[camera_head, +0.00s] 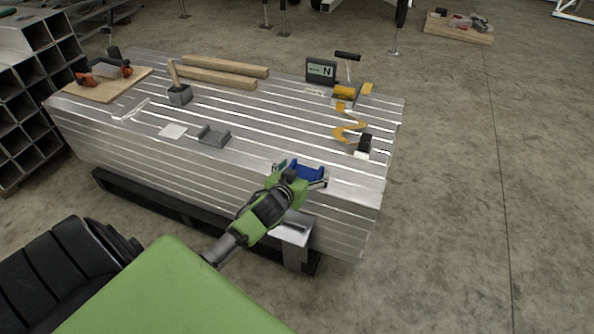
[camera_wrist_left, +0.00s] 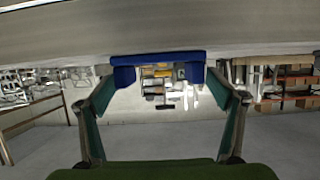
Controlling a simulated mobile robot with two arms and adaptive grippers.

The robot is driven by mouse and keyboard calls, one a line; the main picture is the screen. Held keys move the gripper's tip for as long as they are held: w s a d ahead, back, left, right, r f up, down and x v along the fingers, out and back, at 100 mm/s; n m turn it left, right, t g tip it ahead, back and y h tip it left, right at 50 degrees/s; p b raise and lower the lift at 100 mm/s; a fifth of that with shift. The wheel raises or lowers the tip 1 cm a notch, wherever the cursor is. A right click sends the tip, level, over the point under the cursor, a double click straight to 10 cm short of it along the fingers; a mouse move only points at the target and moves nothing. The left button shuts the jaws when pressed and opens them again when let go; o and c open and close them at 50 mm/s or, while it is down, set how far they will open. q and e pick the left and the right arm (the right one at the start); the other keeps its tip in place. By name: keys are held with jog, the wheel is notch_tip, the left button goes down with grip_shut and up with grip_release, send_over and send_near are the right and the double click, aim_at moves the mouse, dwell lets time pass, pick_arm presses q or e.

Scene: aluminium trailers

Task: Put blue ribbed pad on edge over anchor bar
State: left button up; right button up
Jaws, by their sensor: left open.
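The blue ribbed pad (camera_head: 307,171) lies at the near edge of the aluminium stack, towards its right end. In the left wrist view the blue pad (camera_wrist_left: 158,60) shows as a long bar with a short block down at each end, against the edge of a grey surface. My left gripper (camera_head: 300,176) is at the pad, partly covering it in the head view. Its fingers (camera_wrist_left: 160,97) are spread wide, apart from the pad's ends, with nothing clamped between them. I cannot make out the anchor bar for certain. My right gripper is not in view.
The aluminium stack (camera_head: 255,140) carries a grey block (camera_head: 213,135), a mallet (camera_head: 179,93), timber beams (camera_head: 215,76), a display box (camera_head: 320,71) and a yellow strap (camera_head: 350,130). A grey metal bracket (camera_head: 293,232) stands below the gripper. Open floor lies to the right.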

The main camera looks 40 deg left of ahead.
pick_arm(q)
jog(key=p+v, duration=0.2)
jog(key=v, duration=0.9)
jog(key=s+d+f+m+g+h, duration=0.1)
jog(key=s+d+f+g, duration=0.4)
jog(key=s, duration=0.5)
jog(key=s+d+f+m+g+h, duration=0.2)
jog(key=s+d+f+m+g, duration=0.1)
jog(key=s+d+f, duration=0.5)
jog(key=s+d+g, duration=0.1)
jog(key=s+d, duration=0.1)
jog(key=s, duration=0.1)
jog(key=shift+s+f+m+g, duration=0.2)
jog(key=shift+m+g, duration=0.1)
jog(key=shift+g, duration=0.1)
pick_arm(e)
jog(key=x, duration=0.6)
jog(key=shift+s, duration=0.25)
pick_arm(q)
jog(key=shift+f+p, duration=0.1)
jog(key=shift+p, duration=0.3)
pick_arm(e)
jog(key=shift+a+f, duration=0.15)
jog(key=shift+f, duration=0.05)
